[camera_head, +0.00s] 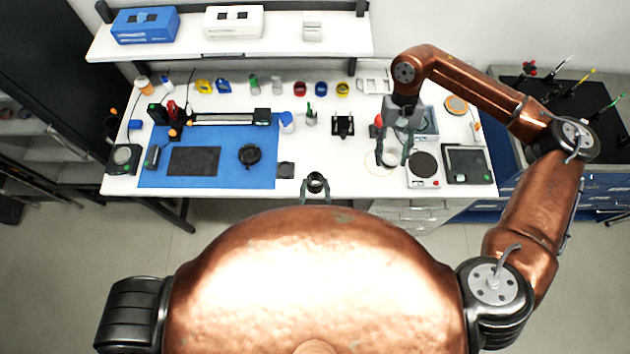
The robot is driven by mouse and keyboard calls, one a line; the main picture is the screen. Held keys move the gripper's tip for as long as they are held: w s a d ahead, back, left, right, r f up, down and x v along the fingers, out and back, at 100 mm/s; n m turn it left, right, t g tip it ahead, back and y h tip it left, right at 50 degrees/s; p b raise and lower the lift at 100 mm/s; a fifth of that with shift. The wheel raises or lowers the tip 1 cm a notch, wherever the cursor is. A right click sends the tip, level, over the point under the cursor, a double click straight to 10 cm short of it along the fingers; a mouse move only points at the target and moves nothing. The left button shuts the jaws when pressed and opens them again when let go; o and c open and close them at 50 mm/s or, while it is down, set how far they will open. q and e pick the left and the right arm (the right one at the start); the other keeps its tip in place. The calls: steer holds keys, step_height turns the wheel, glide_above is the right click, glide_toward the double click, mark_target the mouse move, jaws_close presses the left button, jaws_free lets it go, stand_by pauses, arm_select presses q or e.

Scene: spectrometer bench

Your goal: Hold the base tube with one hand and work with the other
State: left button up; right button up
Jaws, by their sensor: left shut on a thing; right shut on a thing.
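A short dark tube (316,179), which looks like the base tube, shows its open round end upward just in front of the bench's front edge. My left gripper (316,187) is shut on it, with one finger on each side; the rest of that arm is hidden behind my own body. My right gripper (393,155) reaches down over the right half of the bench. Its fingers are shut around a small pale round thing (390,158), partly covered by the fingers and too small to identify. The two grippers are apart.
A blue mat (220,178) on the left holds a dark pad and a black round part (250,155). A black stand (343,125) is at mid-bench. A round-plate device (423,167) and dark tray (467,164) lie right of my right gripper. Small bottles line the back.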

arm_select(q)
steer(key=shift+r+p, duration=0.7)
steer(key=shift+r, duration=0.05)
arm_select(e)
steer(key=shift+r, duration=4.55)
arm_select(q)
steer(key=shift+w, duration=0.1)
arm_select(e)
steer(key=shift+r, duration=0.15)
arm_select(q)
steer(key=w, duration=1.4)
steer(key=shift+s, duration=0.1)
steer(key=shift+f, duration=0.15)
arm_select(e)
steer(key=shift+f, duration=0.3)
